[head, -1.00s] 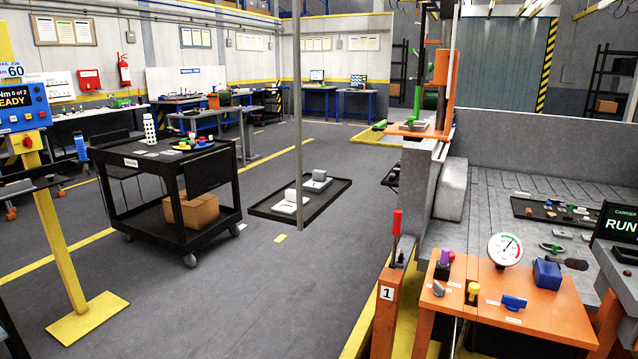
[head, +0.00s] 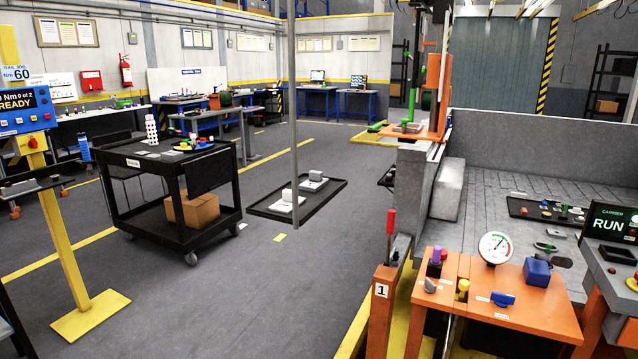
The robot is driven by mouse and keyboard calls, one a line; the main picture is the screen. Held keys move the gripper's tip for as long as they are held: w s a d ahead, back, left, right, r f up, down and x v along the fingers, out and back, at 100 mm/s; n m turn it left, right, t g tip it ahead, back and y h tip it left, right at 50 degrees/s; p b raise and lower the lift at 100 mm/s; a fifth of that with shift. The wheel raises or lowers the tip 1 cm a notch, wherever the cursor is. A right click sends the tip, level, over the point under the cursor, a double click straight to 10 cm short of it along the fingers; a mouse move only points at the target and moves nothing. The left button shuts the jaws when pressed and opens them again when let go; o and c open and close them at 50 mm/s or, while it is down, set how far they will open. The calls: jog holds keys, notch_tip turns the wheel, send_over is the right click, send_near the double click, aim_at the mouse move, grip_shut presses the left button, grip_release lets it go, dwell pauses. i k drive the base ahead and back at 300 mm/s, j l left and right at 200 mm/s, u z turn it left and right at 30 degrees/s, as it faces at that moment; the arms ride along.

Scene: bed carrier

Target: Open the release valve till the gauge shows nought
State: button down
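The round white gauge (head: 495,247) stands at the back of an orange bench (head: 540,318) at the lower right. Its dark needle appears to point to the upper right; the scale is too small to read. A blue lever-like handle (head: 503,299), which may be the release valve, lies on the bench top in front of the gauge. A small label beside it is unreadable. A blue block (head: 537,271) sits right of the gauge. My gripper is not in view.
A purple-topped knob (head: 436,255), a grey knob (head: 430,285) and a yellow knob (head: 463,286) stand left on the bench. A red-handled lever (head: 390,224) rises from a post marked 1. A screen (head: 610,223) reads RUN. Open floor (head: 260,300) lies left, with a black cart (head: 130,178).

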aim_at(501, 300)
jog(key=i+l+z, duration=0.15)
jog(key=i+l, duration=0.25)
jog(key=i+l+z, duration=0.2)
jog(key=i, duration=0.35)
jog(key=l, duration=0.1)
